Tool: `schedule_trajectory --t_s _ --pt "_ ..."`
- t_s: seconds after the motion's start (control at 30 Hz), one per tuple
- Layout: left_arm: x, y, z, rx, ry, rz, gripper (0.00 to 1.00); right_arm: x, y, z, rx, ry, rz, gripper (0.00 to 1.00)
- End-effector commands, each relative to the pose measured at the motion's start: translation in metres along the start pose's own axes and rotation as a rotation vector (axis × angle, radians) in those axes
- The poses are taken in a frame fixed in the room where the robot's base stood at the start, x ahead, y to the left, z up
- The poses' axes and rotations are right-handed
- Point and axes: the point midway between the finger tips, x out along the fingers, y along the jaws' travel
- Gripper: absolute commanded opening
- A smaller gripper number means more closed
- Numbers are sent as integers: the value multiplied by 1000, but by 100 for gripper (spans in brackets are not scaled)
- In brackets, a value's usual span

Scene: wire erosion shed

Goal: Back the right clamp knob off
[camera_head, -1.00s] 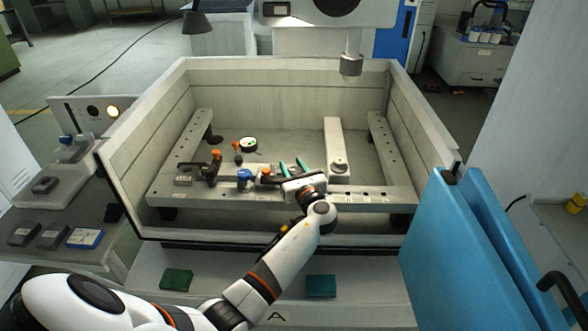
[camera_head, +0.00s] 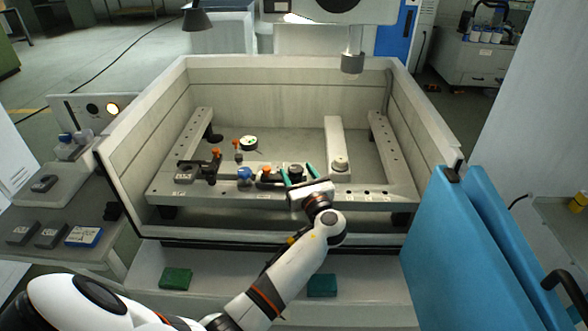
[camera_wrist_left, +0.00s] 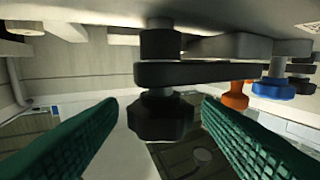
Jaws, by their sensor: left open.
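The right clamp's black knob (camera_head: 295,169) stands on the front rail of the work frame, near its middle. In the left wrist view the black knob (camera_wrist_left: 160,118) appears with a dark clamp bar (camera_wrist_left: 205,73) beside it. My left gripper (camera_head: 298,172) is open, its green fingers on either side of the knob. In the left wrist view a gap shows between each finger and the knob. A blue knob (camera_head: 245,175) and an orange knob (camera_head: 266,170) sit to the left on the rail. My right gripper is out of view.
The frame lies inside a pale, high-walled tank (camera_head: 130,165). More clamp parts with an orange knob (camera_head: 216,152) stand at the rail's left. A nozzle (camera_head: 352,62) hangs over the back right. Blue doors (camera_head: 455,250) stand at the right. The tank's middle floor is open.

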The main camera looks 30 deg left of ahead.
Motion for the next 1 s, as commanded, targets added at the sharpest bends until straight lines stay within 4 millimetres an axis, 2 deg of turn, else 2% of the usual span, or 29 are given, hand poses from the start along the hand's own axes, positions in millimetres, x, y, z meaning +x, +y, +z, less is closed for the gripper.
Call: schedule_trajectory --t_s 0.03,0.2,0.4,0.57,1.0 --pt "-13 0 4 -4 -3 2 59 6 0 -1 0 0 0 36" --pt "-49 0 4 -2 -3 2 59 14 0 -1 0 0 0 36" --pt "-76 0 2 -1 -3 0 59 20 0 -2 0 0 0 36" --pt "-83 0 0 -1 -1 -1 59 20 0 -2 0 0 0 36" --pt "-83 0 0 0 -1 -1 59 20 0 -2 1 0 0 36"
